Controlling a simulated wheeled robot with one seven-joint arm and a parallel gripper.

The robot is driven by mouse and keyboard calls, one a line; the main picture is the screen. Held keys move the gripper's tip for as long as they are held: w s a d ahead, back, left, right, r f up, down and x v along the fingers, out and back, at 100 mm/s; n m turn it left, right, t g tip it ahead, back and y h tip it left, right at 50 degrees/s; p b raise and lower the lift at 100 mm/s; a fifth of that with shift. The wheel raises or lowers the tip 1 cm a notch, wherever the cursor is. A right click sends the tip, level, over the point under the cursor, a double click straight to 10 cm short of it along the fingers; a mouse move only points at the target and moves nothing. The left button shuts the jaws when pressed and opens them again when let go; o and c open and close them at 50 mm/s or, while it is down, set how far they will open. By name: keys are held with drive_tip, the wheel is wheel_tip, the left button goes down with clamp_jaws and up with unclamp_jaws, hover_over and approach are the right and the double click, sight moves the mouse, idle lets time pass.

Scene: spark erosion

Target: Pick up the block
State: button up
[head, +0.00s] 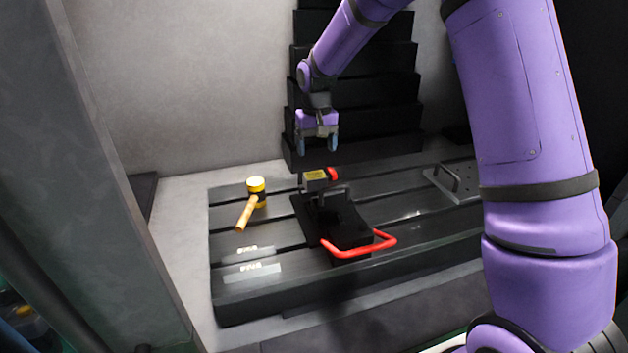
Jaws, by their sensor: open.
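A small dark block with a yellow top face (316,176) sits at the back end of a black vise (345,220). It appears to be between the vise jaws, but I cannot tell whether it is clamped. My gripper (318,146) is open and empty, pointing down. In the picture it is just above the block, with a visible gap between them. The fingertips are apart and touch nothing.
The vise has a red handle (358,250) in front and a small red part (333,174) behind. A yellow mallet (256,186) and two flat labelled bars (250,272) lie to the left on the slotted table (430,232). A grey plate with a handle (455,182) lies right.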

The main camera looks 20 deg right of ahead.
sight(315, 175)
wheel_tip(315, 175, down, 10)
drive_tip(key=shift+w+a, duration=0.1)
drive_tip(key=shift+a, duration=0.05)
drive_tip(key=c, duration=0.9)
